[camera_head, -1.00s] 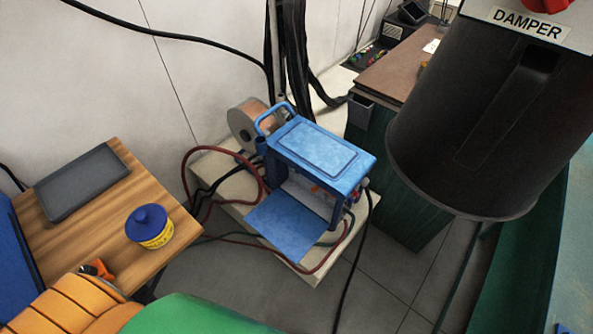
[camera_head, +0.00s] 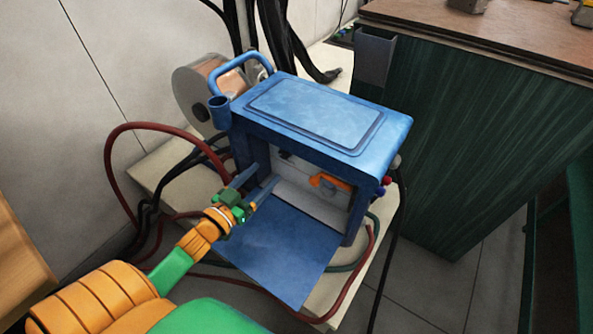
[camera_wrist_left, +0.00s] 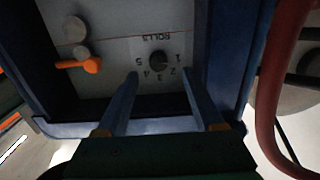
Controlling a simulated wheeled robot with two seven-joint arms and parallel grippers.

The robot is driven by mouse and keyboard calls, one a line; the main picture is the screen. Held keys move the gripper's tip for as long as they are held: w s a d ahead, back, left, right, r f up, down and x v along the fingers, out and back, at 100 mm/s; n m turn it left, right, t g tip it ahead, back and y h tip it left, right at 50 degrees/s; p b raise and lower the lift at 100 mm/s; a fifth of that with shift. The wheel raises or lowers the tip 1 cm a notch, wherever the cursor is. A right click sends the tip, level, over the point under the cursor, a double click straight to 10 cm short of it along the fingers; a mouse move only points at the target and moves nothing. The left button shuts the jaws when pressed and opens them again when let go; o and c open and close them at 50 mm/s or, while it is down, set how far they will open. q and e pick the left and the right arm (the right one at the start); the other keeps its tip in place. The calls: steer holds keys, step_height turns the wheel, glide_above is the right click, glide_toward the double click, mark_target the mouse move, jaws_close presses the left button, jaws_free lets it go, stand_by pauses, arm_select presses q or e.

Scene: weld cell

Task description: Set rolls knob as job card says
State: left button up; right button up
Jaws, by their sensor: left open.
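The rolls knob (camera_wrist_left: 158,60) is a small dark round knob on a pale panel inside the blue wire feeder (camera_head: 330,115). In the left wrist view the word ROLLS and the numbers 1 to 5 appear upside down around it. I cannot tell which number it points to. My left gripper (camera_head: 263,178) is at the feeder's open side, above the lowered blue flap (camera_head: 280,250). Its fingers are open, and in the left wrist view (camera_wrist_left: 160,74) the tips lie either side of the knob's near edge, with gaps. The knob is not visible in the head view. No job card or right gripper shows.
An orange lever (camera_wrist_left: 80,64) sits beside the knob; it also shows in the head view (camera_head: 330,182). A wire spool (camera_head: 193,95) stands behind the feeder. Red hose (camera_head: 112,165) and black cables loop around it. A green cabinet (camera_head: 460,150) stands to the right.

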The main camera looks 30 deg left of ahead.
mark_target(283, 154)
arm_select(q)
steer(key=w, duration=0.2)
steer(key=w+b, duration=0.1)
steer(key=w, duration=0.1)
steer(key=w+d, duration=0.1)
steer(key=w, duration=0.1)
steer(key=shift+w+r+b, duration=0.1)
steer(key=shift+r+b, duration=0.25)
steer(key=shift+r, duration=0.05)
steer(key=shift+w+r, duration=0.1)
steer(key=shift+w, duration=0.25)
jaws_close()
arm_select(e)
steer(key=r, duration=0.1)
steer(key=w+r, duration=0.1)
steer(key=r, duration=0.1)
steer(key=w+r, duration=0.1)
steer(key=r, duration=0.1)
steer(key=shift+w+a, duration=0.2)
steer(key=shift+a, duration=0.1)
